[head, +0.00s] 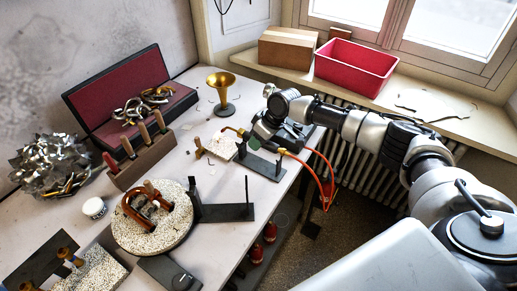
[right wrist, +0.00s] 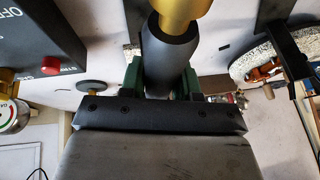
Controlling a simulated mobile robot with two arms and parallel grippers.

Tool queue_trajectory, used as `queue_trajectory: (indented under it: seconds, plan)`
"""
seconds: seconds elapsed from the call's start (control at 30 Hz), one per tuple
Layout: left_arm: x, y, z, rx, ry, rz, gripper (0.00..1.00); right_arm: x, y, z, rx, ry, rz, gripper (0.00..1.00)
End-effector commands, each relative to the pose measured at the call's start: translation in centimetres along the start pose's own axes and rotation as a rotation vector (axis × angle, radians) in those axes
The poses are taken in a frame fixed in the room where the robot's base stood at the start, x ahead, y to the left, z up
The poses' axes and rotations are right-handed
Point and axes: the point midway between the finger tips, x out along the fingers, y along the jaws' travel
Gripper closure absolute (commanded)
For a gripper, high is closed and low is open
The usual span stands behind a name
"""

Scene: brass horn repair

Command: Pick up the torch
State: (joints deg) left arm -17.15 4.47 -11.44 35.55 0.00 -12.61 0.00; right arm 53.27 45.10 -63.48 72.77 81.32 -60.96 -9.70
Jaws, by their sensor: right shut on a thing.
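The torch has a dark grey round handle (right wrist: 168,60) and a brass part (right wrist: 183,12) in the right wrist view. My right gripper (right wrist: 165,82) has green-lined fingers on both sides of the handle and is shut on it. In the head view, my right gripper (head: 258,139) is at the back right of the bench, above a black stand (head: 262,167). The brass torch tip (head: 238,131) points left from it. An orange hose (head: 325,180) hangs at the right over the bench edge. Whether the torch still touches the stand is hidden. My left gripper is not in view.
A brass bell (head: 222,88) stands behind the gripper. A round speckled plate (head: 127,232) with brass tubing, a tool block (head: 140,163) and an open red-lined case (head: 92,118) are to the left. A dark box with a red button (right wrist: 51,66) is near the gripper.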

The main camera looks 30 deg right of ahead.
Motion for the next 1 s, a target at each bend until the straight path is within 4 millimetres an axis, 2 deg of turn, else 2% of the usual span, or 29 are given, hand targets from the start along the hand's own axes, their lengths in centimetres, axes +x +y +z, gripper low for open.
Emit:
queue_trajectory:
  seconds: [0.4, 0.6, 0.7, 0.77, 0.87, 1.0]
  plan:
    - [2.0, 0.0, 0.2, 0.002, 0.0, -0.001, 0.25, -8.0, 0.9, 5.6, 0.001, 0.001, 0.004, 0.92]
    - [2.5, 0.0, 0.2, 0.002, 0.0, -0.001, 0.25, -10.3, 1.0, 7.1, 0.0, 0.001, 0.001, 0.92]
    - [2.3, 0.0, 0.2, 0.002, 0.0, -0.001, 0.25, -10.9, 0.7, 7.3, -0.008, -0.002, -0.003, 0.92]
    - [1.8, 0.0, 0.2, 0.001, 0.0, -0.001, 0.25, -11.0, 0.1, 7.0, -0.023, -0.007, -0.012, 0.92]
    - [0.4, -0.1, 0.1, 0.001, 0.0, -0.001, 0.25, -10.6, -1.9, 5.9, -0.072, -0.025, -0.039, 0.92]
    - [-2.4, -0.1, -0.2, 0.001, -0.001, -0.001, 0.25, -9.3, -6.4, 3.6, -0.184, -0.06, -0.091, 0.92]
